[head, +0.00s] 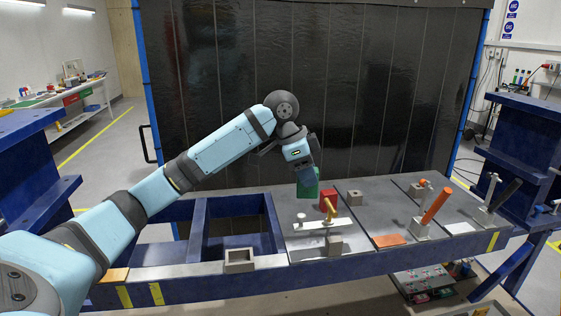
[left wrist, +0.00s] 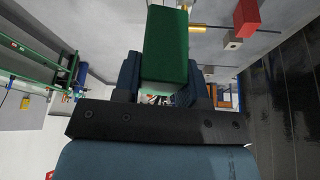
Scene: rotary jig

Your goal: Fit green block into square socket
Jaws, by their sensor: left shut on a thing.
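My left gripper (head: 305,168) is shut on the green block (head: 308,182) and points down near the back edge of the jig table, left of a red block. In the left wrist view the green block (left wrist: 166,48) stands out between the two dark fingers (left wrist: 160,88). Its exact height above the table is hard to tell. A grey block with a square opening (head: 239,259), likely the square socket, sits at the front edge of the blue frame, to the lower left of the gripper. My right gripper is not in view.
A red block (head: 327,200) stands close to the green block. A small grey block with a hole (head: 356,196) and orange-handled levers (head: 435,205) stand farther right. The blue frame (head: 200,225) has open gaps.

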